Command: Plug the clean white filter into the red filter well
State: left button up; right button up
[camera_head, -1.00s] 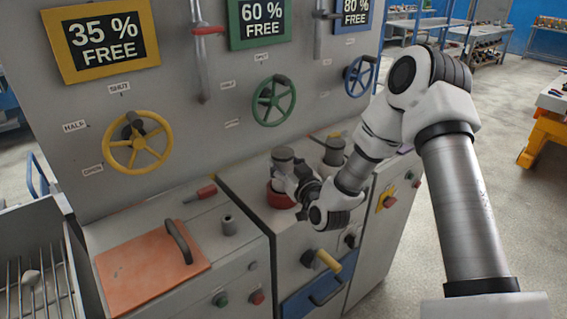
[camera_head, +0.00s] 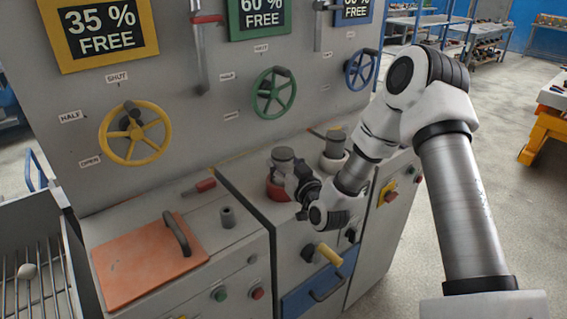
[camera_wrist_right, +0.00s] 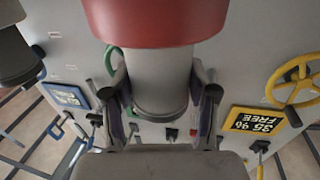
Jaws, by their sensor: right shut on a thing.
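The filter, a pale grey-white cylinder (camera_wrist_right: 160,82), is between the two fingers of my right gripper (camera_wrist_right: 160,100) in the wrist view. The gripper is shut on it. In the head view the filter (camera_head: 283,160) stands roughly upright above the red filter well (camera_head: 276,189). The red well (camera_wrist_right: 155,25) fills the top of the wrist view, and the filter's end meets its rim. I cannot tell how deep it is inside. In the head view my right gripper (camera_head: 303,182) reaches the filter from the right. My left gripper is not in view.
A darker filter (camera_head: 335,143) stands in a pale well (camera_head: 334,163) to the right. An orange lid with a handle (camera_head: 150,262) and a grey stub (camera_head: 228,217) are on the left counter. The panel with the yellow wheel (camera_head: 135,134) rises behind. A wire basket (camera_head: 40,275) is at far left.

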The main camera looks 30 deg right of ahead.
jog(key=shift+f, duration=0.25)
jog(key=o, duration=1.3)
jog(key=shift+o, duration=0.2)
jog(key=s+a, duration=0.1)
jog(key=s, duration=1.1)
jog(key=shift+a, duration=0.25)
